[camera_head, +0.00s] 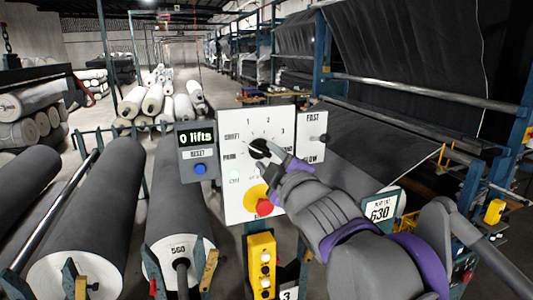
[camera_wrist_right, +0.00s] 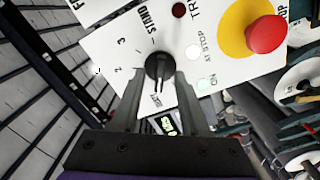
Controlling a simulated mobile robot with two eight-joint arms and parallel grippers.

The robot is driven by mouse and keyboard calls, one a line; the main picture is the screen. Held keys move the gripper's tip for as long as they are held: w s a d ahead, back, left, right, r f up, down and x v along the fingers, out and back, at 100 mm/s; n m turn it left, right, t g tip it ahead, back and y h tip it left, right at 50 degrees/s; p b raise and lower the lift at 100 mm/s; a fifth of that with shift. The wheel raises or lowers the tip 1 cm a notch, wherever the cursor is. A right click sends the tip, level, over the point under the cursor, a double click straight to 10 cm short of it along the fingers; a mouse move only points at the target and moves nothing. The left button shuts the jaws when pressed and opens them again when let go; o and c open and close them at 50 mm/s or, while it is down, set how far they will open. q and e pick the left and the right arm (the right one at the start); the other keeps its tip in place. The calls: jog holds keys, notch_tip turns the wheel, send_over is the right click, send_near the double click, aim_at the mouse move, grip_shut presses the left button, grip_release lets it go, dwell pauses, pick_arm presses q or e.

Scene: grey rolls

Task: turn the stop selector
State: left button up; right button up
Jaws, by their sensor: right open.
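The stop selector is a black round knob (camera_wrist_right: 158,67) on a white control panel (camera_head: 230,200). In the wrist view its pale pointer mark faces down, toward a small printed label too small to read surely. My right gripper (camera_wrist_right: 158,78) is open, with one finger on each side of the knob; whether they touch it I cannot tell. In the head view my right gripper (camera_head: 268,152) is at the panel and partly covers the knob and its dial marks. My left gripper is in neither view.
A red mushroom button (camera_head: 265,207) on a yellow plate sits low on the panel. A grey box (camera_head: 197,155) beside it reads "0 lifts" and has a blue button. A narrow white panel (camera_head: 313,135) stands right. Large grey rolls (camera_head: 85,225) fill the left; a yellow button box (camera_head: 262,268) hangs below.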

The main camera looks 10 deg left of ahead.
jog(key=shift+w+a, duration=0.35)
jog(key=shift+w, duration=0.15)
grip_shut()
